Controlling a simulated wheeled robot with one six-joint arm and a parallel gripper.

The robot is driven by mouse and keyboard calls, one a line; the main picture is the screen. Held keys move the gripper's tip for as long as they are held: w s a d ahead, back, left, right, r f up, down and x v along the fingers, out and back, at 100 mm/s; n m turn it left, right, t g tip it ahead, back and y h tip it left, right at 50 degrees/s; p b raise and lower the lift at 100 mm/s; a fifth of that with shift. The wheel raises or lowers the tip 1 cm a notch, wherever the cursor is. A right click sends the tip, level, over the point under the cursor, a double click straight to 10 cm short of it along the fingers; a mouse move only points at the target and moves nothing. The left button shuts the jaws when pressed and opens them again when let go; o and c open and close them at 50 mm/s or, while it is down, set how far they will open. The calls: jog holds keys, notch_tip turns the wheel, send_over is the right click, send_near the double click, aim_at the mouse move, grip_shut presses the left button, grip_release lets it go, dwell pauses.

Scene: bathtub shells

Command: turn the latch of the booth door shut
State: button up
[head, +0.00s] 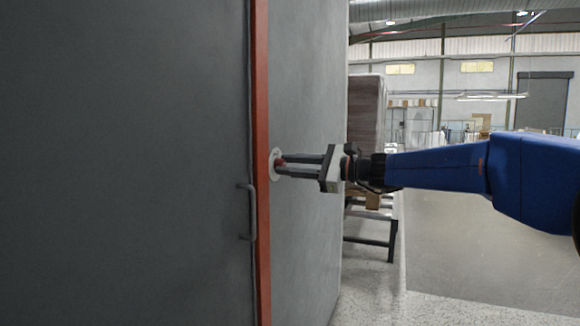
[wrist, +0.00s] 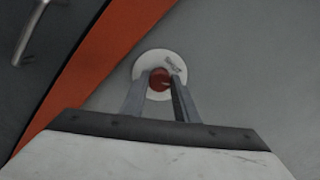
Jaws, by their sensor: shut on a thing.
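The latch is a small red knob (wrist: 159,79) on a round white plate (wrist: 151,61), fixed to the grey wall beside the orange door frame. In the head view the plate (head: 274,170) shows partly, with the knob mostly hidden by the fingers. My gripper (head: 281,165) comes in from the right and is shut on the red knob, one finger on each side in the wrist view (wrist: 160,92). The grey booth door (head: 130,160) stands left of the orange frame (head: 262,160). It looks about in line with the frame.
A grey bar handle (head: 249,212) sticks out from the door just left of the frame. Behind the booth's right edge stand a wrapped stack (head: 366,112) and a dark metal stand (head: 372,240). Open floor (head: 470,270) lies at the right.

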jog(key=n, duration=0.5)
jog(key=shift+f+n, duration=0.1)
jog(key=shift+n, duration=0.2)
jog(key=n, duration=0.4)
jog(key=shift+n, duration=0.3)
jog(key=shift+f, duration=0.1)
jog(key=o, duration=1.1)
jog(key=shift+c, duration=0.2)
jog(key=v, duration=1.7)
jog(key=shift+d, duration=0.2)
jog(key=shift+s, duration=0.15)
